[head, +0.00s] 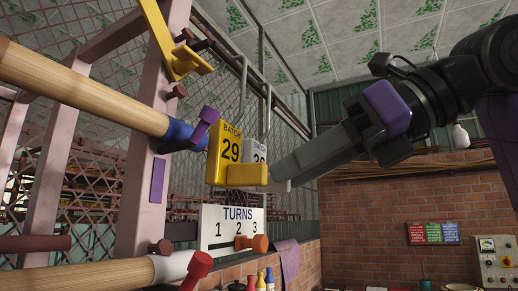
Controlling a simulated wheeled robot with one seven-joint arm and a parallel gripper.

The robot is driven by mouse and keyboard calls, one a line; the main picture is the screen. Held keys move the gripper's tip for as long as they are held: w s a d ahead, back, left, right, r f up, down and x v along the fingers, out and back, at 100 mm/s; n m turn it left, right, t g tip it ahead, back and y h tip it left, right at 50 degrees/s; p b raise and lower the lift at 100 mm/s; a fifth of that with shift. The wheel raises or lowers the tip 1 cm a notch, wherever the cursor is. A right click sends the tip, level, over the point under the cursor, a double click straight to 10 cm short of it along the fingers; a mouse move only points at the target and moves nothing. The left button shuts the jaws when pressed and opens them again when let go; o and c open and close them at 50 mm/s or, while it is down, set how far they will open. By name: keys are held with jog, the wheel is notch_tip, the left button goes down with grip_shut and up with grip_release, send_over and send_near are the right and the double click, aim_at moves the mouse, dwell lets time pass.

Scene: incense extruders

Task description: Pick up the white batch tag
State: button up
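The white batch tag (256,153) hangs on a wire hook left of the picture's centre, with part of "BATCH" and its number showing. The yellow batch tag (229,146), marked 29, stands in front of it and covers its left part. The yellow tag's thick base (247,175) hides much of the white tag's lower part. My gripper (281,172) reaches in from the right, its grey fingers overlapping the white tag's lower right side in this view. The fingers are seen side-on, so their gap is hidden, and I cannot tell whether they touch the tag.
A wooden roller with a blue end (185,133) lies close left of the tags. A white TURNS board (232,229) with an orange knob (251,243) is below. A yellow bracket (181,55) is above left. Wire mesh stands behind; the space right of the tags holds my arm.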

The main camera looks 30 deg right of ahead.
jog(key=shift+x, duration=0.9)
grip_shut()
jog(key=shift+r, duration=0.1)
